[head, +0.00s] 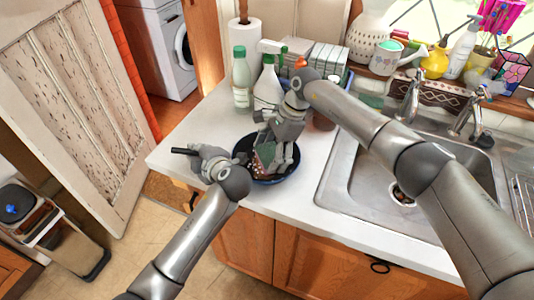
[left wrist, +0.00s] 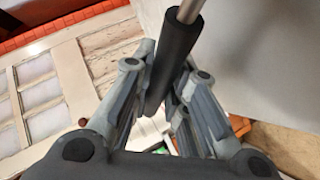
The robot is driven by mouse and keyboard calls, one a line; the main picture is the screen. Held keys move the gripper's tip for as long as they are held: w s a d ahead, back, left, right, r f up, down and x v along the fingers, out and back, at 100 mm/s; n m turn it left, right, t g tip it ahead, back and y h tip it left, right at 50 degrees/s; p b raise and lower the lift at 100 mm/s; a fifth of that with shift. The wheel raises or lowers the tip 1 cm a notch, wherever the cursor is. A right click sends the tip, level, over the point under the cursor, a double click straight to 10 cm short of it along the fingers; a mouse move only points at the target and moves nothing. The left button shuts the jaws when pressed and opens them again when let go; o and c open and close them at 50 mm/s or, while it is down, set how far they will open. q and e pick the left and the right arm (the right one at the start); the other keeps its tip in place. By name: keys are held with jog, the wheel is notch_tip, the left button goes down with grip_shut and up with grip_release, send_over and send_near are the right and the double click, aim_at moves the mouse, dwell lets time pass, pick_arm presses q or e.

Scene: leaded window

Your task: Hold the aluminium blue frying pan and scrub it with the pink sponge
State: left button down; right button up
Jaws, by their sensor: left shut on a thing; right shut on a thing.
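The blue frying pan (head: 275,180) rests on the white counter left of the sink, dark inside with a blue rim. My left gripper (head: 203,156) is shut around its black handle (head: 182,151), which points left. The handle (left wrist: 172,62) also runs between the fingers of my left gripper (left wrist: 165,95) in the left wrist view. My right gripper (head: 270,163) is over the pan's inside, shut on the sponge (head: 264,155). The sponge shows a green face and a little pink, and the fingers partly cover it. Whether it touches the pan's bottom is hard to tell.
A green-capped bottle (head: 241,78), a spray bottle (head: 267,92) and a paper towel roll (head: 243,45) stand behind the pan. The steel sink (head: 345,190) lies to the right. The counter (head: 200,125) is clear at its left end.

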jog(key=shift+a+f, duration=0.1)
jog(key=shift+a, duration=0.45)
jog(key=shift+s+f, duration=0.1)
jog(key=shift+s, duration=0.35)
jog(key=shift+w, duration=1.05)
jog(key=shift+s, duration=1.1)
jog(key=shift+w, duration=1.1)
jog(key=shift+s, duration=0.55)
jog(key=shift+a, duration=0.5)
jog(key=shift+d, duration=1.1)
jog(key=shift+a, duration=0.55)
jog(key=shift+s, duration=0.55)
jog(key=shift+w, duration=1.1)
jog(key=shift+s, duration=1.05)
